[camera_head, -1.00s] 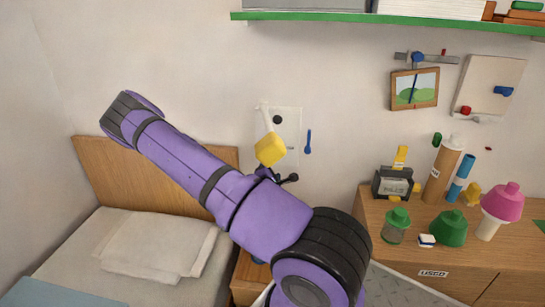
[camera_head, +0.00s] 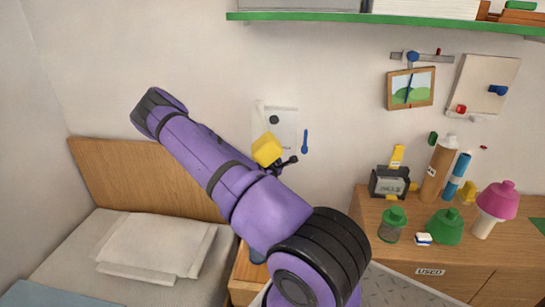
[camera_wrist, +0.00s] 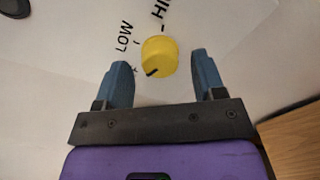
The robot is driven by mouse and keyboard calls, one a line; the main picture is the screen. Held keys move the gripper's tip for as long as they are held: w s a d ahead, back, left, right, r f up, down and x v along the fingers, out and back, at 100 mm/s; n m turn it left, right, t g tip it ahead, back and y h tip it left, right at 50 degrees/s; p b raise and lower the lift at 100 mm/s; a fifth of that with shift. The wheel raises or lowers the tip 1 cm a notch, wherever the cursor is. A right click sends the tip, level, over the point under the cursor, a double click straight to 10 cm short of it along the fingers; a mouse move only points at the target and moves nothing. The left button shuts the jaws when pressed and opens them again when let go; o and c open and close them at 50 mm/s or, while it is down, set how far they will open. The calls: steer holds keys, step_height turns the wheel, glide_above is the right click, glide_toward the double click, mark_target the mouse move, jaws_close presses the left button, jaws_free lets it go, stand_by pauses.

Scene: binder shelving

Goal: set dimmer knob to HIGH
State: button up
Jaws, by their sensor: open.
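The yellow dimmer knob (camera_wrist: 159,55) sits on a white wall plate (camera_wrist: 70,90) in the wrist view. A black mark on its rim points to the lower left, away from the HI label (camera_wrist: 161,8), which is cut off by the frame edge. The LOW label (camera_wrist: 124,36) is left of the knob. My gripper (camera_wrist: 161,62) is open, with one blue finger on each side of the knob and gaps visible on both sides. In the head view the yellow knob (camera_head: 266,149) shows at the plate's lower left; my arm partly hides the area below.
A blue wall-mounted piece (camera_head: 305,141) is right of the plate. A bed with a wooden headboard (camera_head: 90,165) is at left. A wooden cabinet (camera_head: 375,225) with bottles and a pink-topped item (camera_head: 497,200) is at right. A green-edged shelf (camera_head: 400,23) runs above.

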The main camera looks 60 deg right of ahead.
steer(key=shift+w+d, duration=0.1)
steer(key=shift+d, duration=0.15)
steer(key=c, duration=0.9)
